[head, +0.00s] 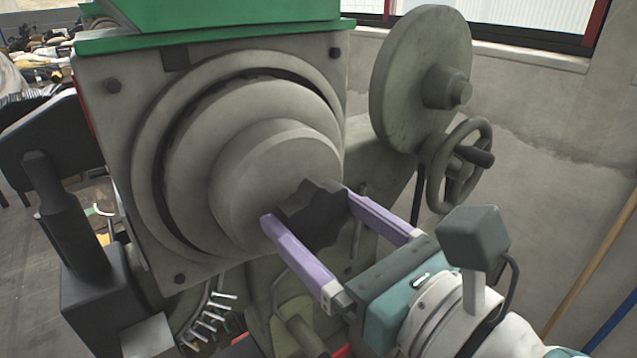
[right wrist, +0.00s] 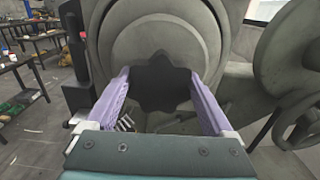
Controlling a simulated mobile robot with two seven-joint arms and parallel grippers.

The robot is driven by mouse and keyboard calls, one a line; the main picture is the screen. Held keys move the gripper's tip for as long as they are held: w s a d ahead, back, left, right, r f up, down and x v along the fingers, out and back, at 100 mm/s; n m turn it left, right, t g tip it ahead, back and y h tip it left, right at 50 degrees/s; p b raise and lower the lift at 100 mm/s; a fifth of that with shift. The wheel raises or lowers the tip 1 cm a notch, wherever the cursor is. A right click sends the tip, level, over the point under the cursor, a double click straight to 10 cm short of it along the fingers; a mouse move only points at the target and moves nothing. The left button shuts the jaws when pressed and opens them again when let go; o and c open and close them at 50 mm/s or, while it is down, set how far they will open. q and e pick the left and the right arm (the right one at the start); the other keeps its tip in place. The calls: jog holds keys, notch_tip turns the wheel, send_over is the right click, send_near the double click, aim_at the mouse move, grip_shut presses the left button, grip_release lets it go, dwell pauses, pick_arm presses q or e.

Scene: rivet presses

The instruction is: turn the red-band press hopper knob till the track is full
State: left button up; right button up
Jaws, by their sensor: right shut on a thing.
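The hopper knob (head: 318,222) is dark and lobed, at the centre of the big round grey hopper face (head: 240,160). It also shows in the right wrist view (right wrist: 162,84). My right gripper (head: 310,207) has its two purple fingers on either side of the knob, shut on it; the fingers show in the right wrist view too (right wrist: 160,75). Several silver rivets (head: 208,322) lie along a curved track at the lower left, partly cut off by the frame edge. How full the track is cannot be told. My left gripper is not in view.
A green cover (head: 215,25) tops the hopper housing. A grey disc (head: 420,75) and a handwheel (head: 455,165) stand to the right. A dark upright post (head: 65,215) stands at left. A bare wall (head: 560,150) is behind on the right; cluttered tables (right wrist: 30,60) are at far left.

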jog(key=n+b, duration=0.1)
jog(key=n, duration=0.2)
jog(key=shift+f+n+b, duration=0.15)
jog(key=shift+n+b, duration=0.25)
jog(key=n+b, duration=0.1)
jog(key=n, duration=0.1)
jog(key=shift+s+a+n, duration=0.1)
jog(key=shift+n, duration=0.2)
jog(key=n+b, duration=0.2)
jog(key=n, duration=0.3)
jog(key=shift+a+n, duration=0.1)
jog(key=shift+n, duration=0.2)
jog(key=n, duration=0.5)
jog(key=shift+s+f+b, duration=0.1)
jog(key=shift+b, duration=0.3)
jog(key=n, duration=0.4)
jog(key=shift+n, duration=1.2)
jog(key=shift+f, duration=0.1)
jog(key=o, duration=1.1)
